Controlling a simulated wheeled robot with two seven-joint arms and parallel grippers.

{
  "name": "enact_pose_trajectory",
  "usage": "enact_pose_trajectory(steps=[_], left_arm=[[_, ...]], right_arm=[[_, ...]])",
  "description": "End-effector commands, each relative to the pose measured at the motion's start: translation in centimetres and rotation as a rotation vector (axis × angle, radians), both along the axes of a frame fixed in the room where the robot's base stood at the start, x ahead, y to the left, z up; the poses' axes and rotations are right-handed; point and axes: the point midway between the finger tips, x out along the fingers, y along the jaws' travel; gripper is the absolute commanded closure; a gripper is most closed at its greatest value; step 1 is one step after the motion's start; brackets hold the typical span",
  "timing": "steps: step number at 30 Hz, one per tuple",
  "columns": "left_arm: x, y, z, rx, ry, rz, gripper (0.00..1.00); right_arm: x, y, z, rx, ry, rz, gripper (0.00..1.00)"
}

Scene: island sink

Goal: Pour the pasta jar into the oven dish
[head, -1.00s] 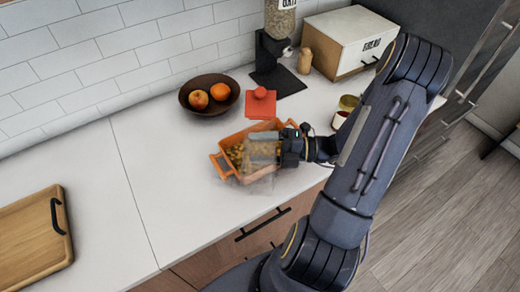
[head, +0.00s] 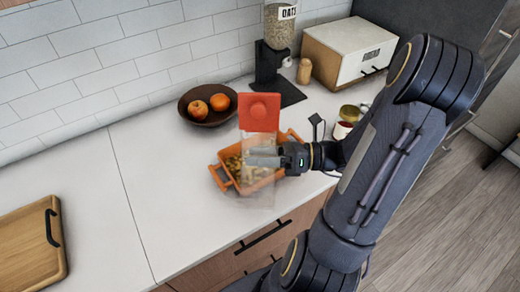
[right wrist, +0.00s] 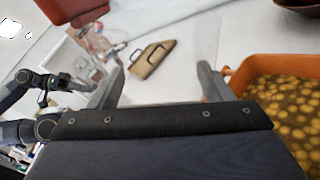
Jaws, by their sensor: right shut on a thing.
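My right gripper (head: 265,157) is shut on the jar's body, which looks roughly upright in front of the oven dish. I see no clear pasta inside the jar. The orange oven dish (head: 221,178) stands on the counter behind it and holds pasta; it also shows at the right of the right wrist view (right wrist: 244,75). The red lid shows at that view's top left (right wrist: 75,8). My left gripper (right wrist: 72,82) appears there at the left, its jaws unclear.
A dark bowl with two fruits (head: 208,118) stands behind the dish. A dispenser (head: 279,45) and a white box (head: 350,48) stand at the back. A wooden board (head: 25,245) lies left; the counter between is clear.

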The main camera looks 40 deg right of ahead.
Motion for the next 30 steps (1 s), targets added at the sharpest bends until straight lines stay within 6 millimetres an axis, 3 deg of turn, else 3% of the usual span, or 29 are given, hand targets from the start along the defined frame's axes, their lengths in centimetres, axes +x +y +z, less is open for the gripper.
enact_pose_trajectory(steps=[3,7,12,19,23,30], left_arm=[[0.0,0.0,-0.5,0.000,0.001,0.000,0.64],[0.0,0.0,0.7,0.000,0.000,0.000,0.64],[0.0,0.0,-1.7,0.000,0.001,0.000,0.64],[0.0,0.0,-2.4,0.000,0.000,0.000,0.64],[0.0,0.0,-1.4,0.000,0.000,0.000,0.64],[0.0,0.0,2.3,0.000,0.000,0.000,0.64]], right_arm=[[-0.9,0.8,0.4,-0.097,-0.122,0.001,0.67],[-1.5,1.3,2.4,-0.183,-0.225,0.000,0.67],[-2.3,1.9,1.3,-0.308,-0.377,-0.001,0.67],[-2.7,2.2,1.3,-0.389,-0.479,-0.001,0.67],[-2.8,2.3,2.5,-0.400,-0.493,-0.001,0.67],[-2.8,2.3,6.0,-0.400,-0.492,-0.001,0.67]])
